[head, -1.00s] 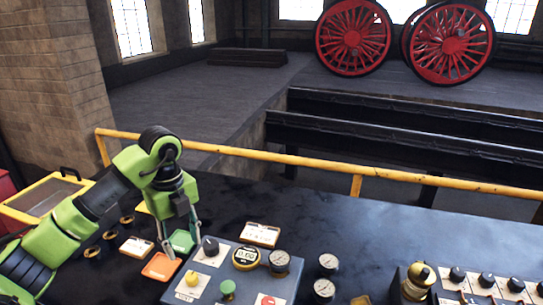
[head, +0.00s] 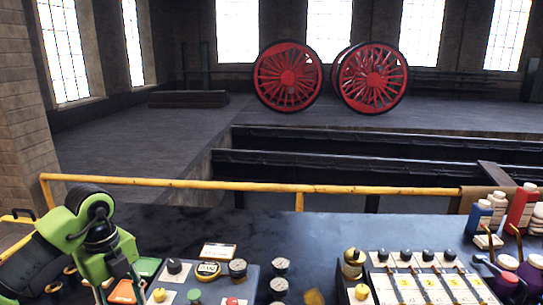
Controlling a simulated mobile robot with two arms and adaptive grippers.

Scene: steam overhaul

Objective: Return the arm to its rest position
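My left arm, green and black, comes in at the lower left of the head view. Its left gripper (head: 120,288) points down over the left end of the dark bench (head: 330,230), beside the grey control panel. The two fingers stand apart with nothing visible between them, and the tips are near the bottom edge of the picture. Orange and green tiles (head: 148,267) lie just behind and beside the fingers. My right arm and gripper are not in view.
The grey panel (head: 252,272) carries knobs and gauges. A white switch panel (head: 428,287) stands to its right, with bottles (head: 478,215) at the far right. A yellow rail (head: 250,186) runs along the bench's far edge. Red wheels (head: 288,77) stand beyond. The bench's back middle is clear.

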